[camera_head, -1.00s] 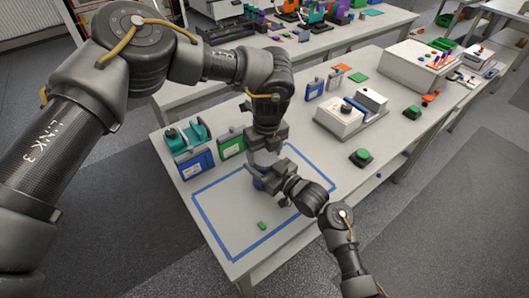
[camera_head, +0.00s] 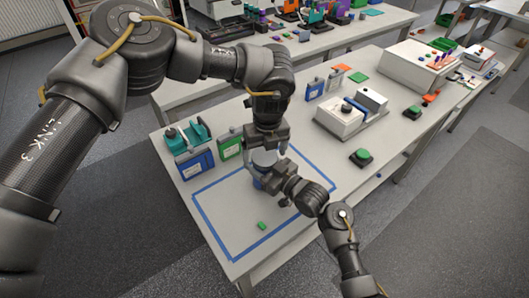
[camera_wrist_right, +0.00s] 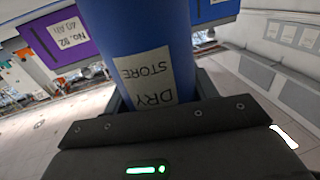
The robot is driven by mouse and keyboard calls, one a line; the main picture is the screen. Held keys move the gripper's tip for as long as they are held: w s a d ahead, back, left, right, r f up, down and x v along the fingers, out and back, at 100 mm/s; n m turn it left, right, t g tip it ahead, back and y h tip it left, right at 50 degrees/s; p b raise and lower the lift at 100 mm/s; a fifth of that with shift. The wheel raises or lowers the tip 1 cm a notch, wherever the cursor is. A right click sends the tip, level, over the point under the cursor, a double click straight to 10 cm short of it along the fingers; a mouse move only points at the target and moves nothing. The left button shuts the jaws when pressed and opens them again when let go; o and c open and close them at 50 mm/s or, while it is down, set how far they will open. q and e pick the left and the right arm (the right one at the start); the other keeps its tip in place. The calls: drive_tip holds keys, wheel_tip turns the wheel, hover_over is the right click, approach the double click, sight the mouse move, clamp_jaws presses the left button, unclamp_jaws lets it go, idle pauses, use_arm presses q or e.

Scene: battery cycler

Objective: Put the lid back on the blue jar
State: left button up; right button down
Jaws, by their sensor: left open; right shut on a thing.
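The blue jar (camera_wrist_right: 150,45) fills the middle of the right wrist view, with a "DRY STORE" label that reads upside down. My right gripper (camera_wrist_right: 158,100) is shut on the jar's body. In the head view the jar (camera_head: 258,183) shows only partly, behind my right wrist, inside the blue tape outline. My left gripper (camera_head: 266,156) points down over the jar, its fingers open on either side of a pale lid-like piece (camera_head: 264,158) at the jar's top. The gripper hides much of this piece, and I cannot tell how it is seated.
A small green block (camera_head: 262,226) lies inside the blue tape outline (camera_head: 215,243). A green case (camera_head: 230,146) and a blue case (camera_head: 196,163) stand left of the jar. A green button (camera_head: 361,157) and a white device (camera_head: 338,118) are to the right. The table's front area is clear.

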use_arm(q)
wheel_tip(320, 180, up, 4)
drive_tip(key=shift+s+d, duration=0.1)
drive_tip(key=shift+c, duration=0.2)
drive_tip(key=shift+r, duration=0.2)
wheel_tip(320, 180, up, 2)
drive_tip(key=shift+d+r+n, duration=0.1)
drive_tip(key=shift+n, duration=1)
drive_tip(key=shift+s+r+n, duration=0.1)
drive_tip(key=shift+r+n, duration=0.4)
drive_tip(key=shift+f, duration=0.1)
